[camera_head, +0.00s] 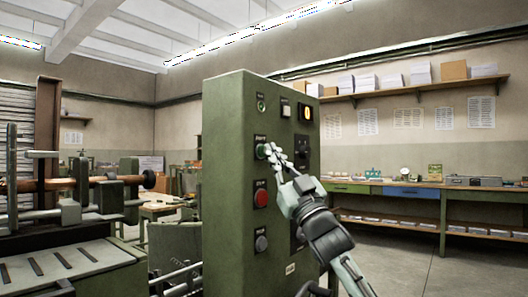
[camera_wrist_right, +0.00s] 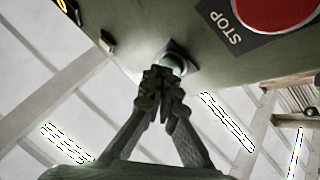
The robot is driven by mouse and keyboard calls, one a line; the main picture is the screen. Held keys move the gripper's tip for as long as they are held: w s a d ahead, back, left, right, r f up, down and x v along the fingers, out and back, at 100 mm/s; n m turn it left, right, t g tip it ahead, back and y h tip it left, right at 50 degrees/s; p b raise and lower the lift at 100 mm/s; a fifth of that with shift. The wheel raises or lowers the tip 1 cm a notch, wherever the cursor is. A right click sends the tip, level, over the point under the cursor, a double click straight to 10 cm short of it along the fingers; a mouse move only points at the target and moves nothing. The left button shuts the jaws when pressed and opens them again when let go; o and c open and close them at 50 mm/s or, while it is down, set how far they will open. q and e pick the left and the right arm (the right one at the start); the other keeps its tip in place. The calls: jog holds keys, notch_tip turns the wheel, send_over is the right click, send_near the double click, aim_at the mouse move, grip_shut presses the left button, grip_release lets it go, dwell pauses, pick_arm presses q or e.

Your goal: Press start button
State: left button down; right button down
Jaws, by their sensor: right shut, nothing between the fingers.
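The green start button (camera_head: 262,151) is on the front face of a tall green control cabinet (camera_head: 228,200), above the red stop button (camera_head: 260,198). My right gripper (camera_head: 270,150) is shut and empty, with its fingertips at the start button. In the right wrist view, the shut fingertips (camera_wrist_right: 165,76) cover part of the start button (camera_wrist_right: 175,62) and appear to touch it; whether it is pushed in cannot be told. The red stop button also shows large in the right wrist view (camera_wrist_right: 272,10), beside its STOP label. My left gripper is not in view.
A grey button (camera_head: 261,242) sits below the stop button. Small controls and a lit yellow one (camera_head: 306,112) are higher on the cabinet. A green machine (camera_head: 80,265) stands at the left. A workbench (camera_head: 420,190) and shelf (camera_head: 400,92) line the right wall, with open floor before them.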

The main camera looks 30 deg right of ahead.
jog(key=shift+w+a, duration=0.1)
jog(key=shift+w, duration=0.15)
dwell(0.6)
jog(key=shift+s+d, duration=0.3)
jog(key=shift+s, duration=0.5)
jog(key=shift+s+d+b, duration=0.1)
jog(key=shift+s+d, duration=0.25)
jog(key=shift+s, duration=0.4)
jog(key=shift+s+d+b, duration=0.1)
jog(key=shift+s+d, duration=0.2)
jog(key=shift+s, duration=0.5)
jog(key=shift+s+d+b, duration=0.1)
jog(key=shift+s+d, duration=0.25)
jog(key=shift+s, duration=0.4)
